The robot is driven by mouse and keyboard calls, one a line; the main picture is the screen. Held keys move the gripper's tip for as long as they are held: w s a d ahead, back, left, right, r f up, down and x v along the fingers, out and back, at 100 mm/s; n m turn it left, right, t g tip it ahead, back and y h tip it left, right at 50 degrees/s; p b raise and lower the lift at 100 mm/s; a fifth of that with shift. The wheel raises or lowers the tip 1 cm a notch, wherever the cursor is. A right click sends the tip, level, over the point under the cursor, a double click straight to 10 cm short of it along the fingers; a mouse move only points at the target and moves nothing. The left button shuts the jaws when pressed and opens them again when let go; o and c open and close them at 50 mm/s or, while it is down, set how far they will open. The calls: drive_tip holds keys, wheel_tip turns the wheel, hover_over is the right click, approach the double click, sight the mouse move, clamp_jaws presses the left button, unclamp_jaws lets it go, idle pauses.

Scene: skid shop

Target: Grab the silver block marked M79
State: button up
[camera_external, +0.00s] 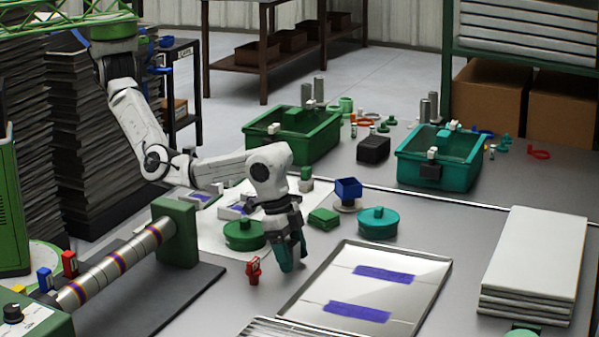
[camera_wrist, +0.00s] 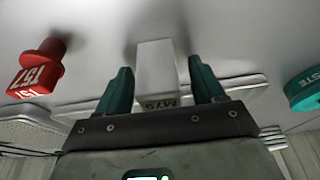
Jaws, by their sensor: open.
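The silver block marked M79 (camera_wrist: 156,68) shows in the wrist view as a pale grey box with its label at the near end. It lies between the two teal fingers of my gripper (camera_wrist: 160,72), with a visible gap to each finger. My gripper is open and holds nothing. In the external view my gripper (camera_external: 288,252) points down near the bench surface, just left of the metal tray. I cannot make out the block there; my gripper seems to hide it.
A red piece marked T57 (camera_wrist: 38,68) stands left of the fingers, also in the external view (camera_external: 253,270). A teal round container (camera_wrist: 304,90) is at right. A metal tray (camera_external: 425,262) lies right of my gripper; a green round pot (camera_external: 243,236) stands behind left.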

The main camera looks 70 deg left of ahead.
sight(293, 243)
drive_tip(key=c, duration=1.2)
drive_tip(key=shift+r, duration=0.2)
drive_tip(key=shift+r, duration=0.25)
wheel_tip(293, 243, up, 2)
drive_tip(key=shift+r+p, duration=0.1)
drive_tip(key=shift+p, duration=0.45)
drive_tip(key=s+a+r+p, duration=0.8)
drive_tip(key=s+a+r, duration=0.2)
drive_tip(key=shift+p, duration=0.4)
